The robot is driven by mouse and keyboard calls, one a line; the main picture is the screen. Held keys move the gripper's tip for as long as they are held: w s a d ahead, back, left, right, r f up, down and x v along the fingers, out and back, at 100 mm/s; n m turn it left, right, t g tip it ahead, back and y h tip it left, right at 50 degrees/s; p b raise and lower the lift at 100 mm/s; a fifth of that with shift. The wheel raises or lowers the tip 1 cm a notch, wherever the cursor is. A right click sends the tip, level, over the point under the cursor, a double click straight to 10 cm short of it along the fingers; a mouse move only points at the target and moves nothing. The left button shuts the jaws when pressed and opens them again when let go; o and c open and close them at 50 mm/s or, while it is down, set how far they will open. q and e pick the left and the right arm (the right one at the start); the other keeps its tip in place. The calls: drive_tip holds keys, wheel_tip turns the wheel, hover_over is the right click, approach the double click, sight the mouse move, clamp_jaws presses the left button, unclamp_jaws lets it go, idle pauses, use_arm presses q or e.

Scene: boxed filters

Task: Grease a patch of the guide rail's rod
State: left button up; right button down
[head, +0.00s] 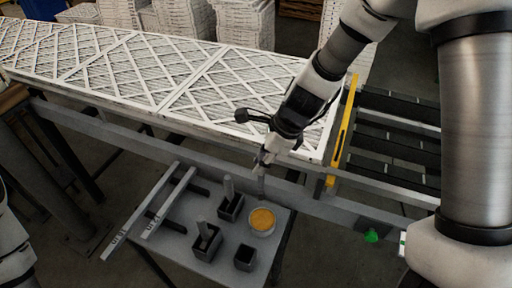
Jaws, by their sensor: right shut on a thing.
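My right gripper (264,158) is above the far edge of the small grey table, pointing down. It is shut on a slim grey tool (261,184), whose lower end is just above or behind a round pot of orange-yellow grease (262,221); I cannot tell whether they touch. The guide rail appears to be the pair of pale parallel rods (169,203) on dark crosspieces at the table's left, with markings at the near ends. No grease shows on the rods at this size. My left gripper is out of view.
Dark square holders stand on the table (222,266): two hold upright grey tools (229,188) (203,230), and one (245,258) looks empty. Behind is a conveyor with white framed filters (130,65) and a yellow bar (341,135). A green button (371,236) is at right.

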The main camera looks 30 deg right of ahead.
sight(263, 188)
drive_tip(key=f, duration=0.3)
drive_tip(key=shift+s, duration=0.25)
drive_tip(key=shift+s+d+f+b, duration=0.15)
drive_tip(key=shift+f+b, duration=0.15)
drive_tip(key=shift+f, duration=0.1)
wheel_tip(263, 188, down, 6)
drive_tip(key=b, duration=0.6)
drive_tip(key=shift+r, duration=0.1)
drive_tip(key=shift+s+r, duration=0.1)
drive_tip(key=shift+f+b, duration=0.4)
drive_tip(key=shift+f, duration=0.2)
idle(0.7)
drive_tip(key=shift+r, duration=0.1)
